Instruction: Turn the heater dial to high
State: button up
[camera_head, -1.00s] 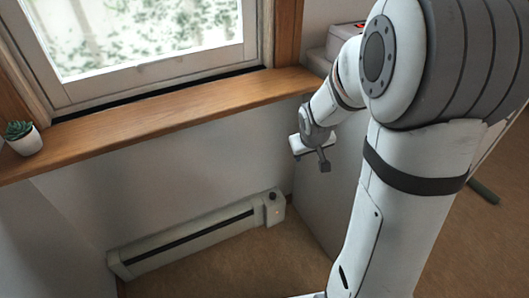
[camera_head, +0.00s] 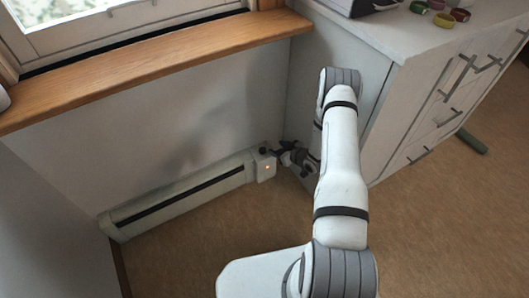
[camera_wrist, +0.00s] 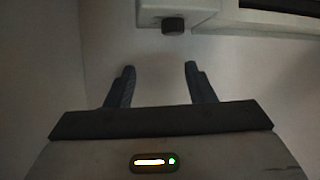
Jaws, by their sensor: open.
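The long pale baseboard heater (camera_head: 150,213) runs along the foot of the wall, with a dark slot along its front. Its small dark dial (camera_head: 263,150) sits on the right end block, above a small glowing orange light (camera_head: 267,167). My gripper (camera_head: 281,152) is just right of that end block, low by the cabinet side. In the wrist view, its two fingers (camera_wrist: 159,68) are apart with nothing between them. The dial (camera_wrist: 173,26) is beyond the fingertips, right of their middle, and looks apart from them. The dial's setting is unreadable.
A white cabinet (camera_head: 425,100) with drawers stands close on the right, beside my arm. A wooden window sill (camera_head: 150,68) juts out above the heater. Several coloured round items (camera_head: 443,19) lie on the cabinet top. The brown floor (camera_head: 210,255) in front of the heater is clear.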

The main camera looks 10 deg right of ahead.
aim_at(263, 149)
jog(key=shift+y, duration=0.6)
jog(key=w+a+f+b, duration=0.2)
jog(key=a+f, duration=0.1)
jog(key=w+a+f, duration=0.1)
jog(key=f, duration=0.1)
jog(key=shift+w+a+f+b, duration=0.15)
jog(key=shift+w+f+b, duration=0.1)
jog(key=shift+b, duration=0.15)
jog(key=shift+w+a+f, duration=0.15)
jog(key=shift+w+a, duration=0.15)
jog(key=shift+w, duration=0.15)
jog(key=shift+c, duration=0.6)
